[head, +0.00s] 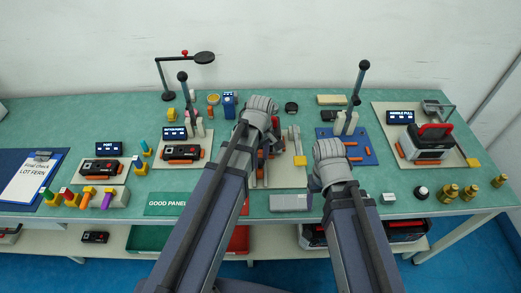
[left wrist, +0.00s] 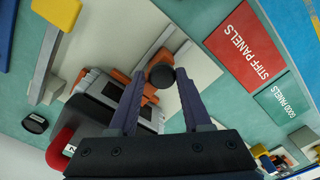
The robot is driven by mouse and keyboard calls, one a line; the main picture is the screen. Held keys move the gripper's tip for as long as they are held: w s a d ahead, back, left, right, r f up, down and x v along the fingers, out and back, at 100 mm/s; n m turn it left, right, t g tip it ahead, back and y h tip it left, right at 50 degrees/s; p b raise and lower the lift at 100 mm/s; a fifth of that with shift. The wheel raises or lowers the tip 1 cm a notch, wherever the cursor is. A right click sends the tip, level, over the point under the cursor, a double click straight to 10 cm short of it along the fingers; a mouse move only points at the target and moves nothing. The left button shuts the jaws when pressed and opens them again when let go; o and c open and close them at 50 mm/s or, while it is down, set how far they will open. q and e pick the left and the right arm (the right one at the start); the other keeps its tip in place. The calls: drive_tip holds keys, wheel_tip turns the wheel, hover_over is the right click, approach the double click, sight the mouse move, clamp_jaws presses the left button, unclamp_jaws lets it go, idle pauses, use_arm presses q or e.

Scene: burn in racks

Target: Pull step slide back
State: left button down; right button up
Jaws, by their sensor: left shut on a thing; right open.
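My left gripper (left wrist: 161,84) is shut on a small black round knob (left wrist: 162,76), seen between its fingertips in the left wrist view. The knob sits by orange parts (left wrist: 178,42) of a grey and black device (left wrist: 104,87) on a pale board. In the head view my left arm reaches over a pale board (head: 290,181) at the middle of the table. The left wrist (head: 260,107) hides its fingers and the knob there. My right gripper (head: 331,165) is over the table to the right; its fingertips are hidden behind its wrist.
A blue board (head: 367,158) with orange bars and an upright lever (head: 360,83) stands close to my right gripper. A grey block (head: 290,202) lies near the front edge. A handle-pull station (head: 428,148) is at right. Red (left wrist: 244,46) and green panel mats lie nearby.

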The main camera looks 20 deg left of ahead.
use_arm(q)
drive_tip(key=s, duration=0.4)
drive_tip(key=shift+d, duration=0.3)
drive_tip(key=shift+w, duration=0.1)
drive_tip(key=shift+c, duration=2.3)
unclamp_jaws()
drive_tip(key=shift+r, duration=0.1)
wheel_tip(320, 180, up, 8)
drive_tip(key=p, duration=0.7)
drive_tip(key=shift+f+p, duration=0.2)
drive_tip(key=shift+p, duration=0.2)
